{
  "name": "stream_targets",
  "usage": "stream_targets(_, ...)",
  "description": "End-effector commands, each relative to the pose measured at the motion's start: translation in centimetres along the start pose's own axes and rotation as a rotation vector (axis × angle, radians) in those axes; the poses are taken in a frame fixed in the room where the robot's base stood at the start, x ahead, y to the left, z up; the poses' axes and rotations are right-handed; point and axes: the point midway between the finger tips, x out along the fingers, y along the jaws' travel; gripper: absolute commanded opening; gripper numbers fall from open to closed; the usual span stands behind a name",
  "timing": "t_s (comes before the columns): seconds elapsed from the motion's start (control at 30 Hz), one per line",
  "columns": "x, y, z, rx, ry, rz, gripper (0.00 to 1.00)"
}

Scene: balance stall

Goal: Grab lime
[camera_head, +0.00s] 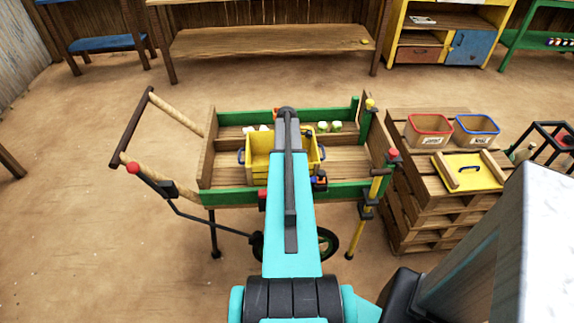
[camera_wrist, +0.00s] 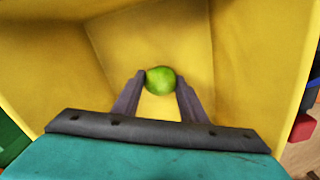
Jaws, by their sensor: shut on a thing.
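The lime (camera_wrist: 160,80) is a small round green fruit, seen in the wrist view inside a yellow bin (camera_wrist: 265,60). My gripper (camera_wrist: 161,82) reaches down into the bin, with its two dark fingers shut on the lime, one on each side. In the head view the yellow bin (camera_head: 249,163) stands in the wooden cart, and my arm covers its middle. The lime and my fingertips are hidden in that view.
The cart (camera_head: 345,160) has green side rails and small pale green and white items behind the bin. Stacked pallets (camera_head: 410,215) at right carry a red-rimmed bin (camera_head: 428,130), a blue-rimmed bin (camera_head: 476,130) and a yellow tray (camera_head: 467,171). Open ground lies at left.

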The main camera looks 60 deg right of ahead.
Motion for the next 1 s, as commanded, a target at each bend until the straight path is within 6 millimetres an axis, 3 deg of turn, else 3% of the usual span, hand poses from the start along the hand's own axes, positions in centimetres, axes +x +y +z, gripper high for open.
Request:
stream_targets(0.7,-8.2,-0.1,-0.1,-0.001,0.000,0.001,0.17)
stream_targets(1.0,-9.6,-0.1,-0.1,-0.001,0.000,0.000,0.17)
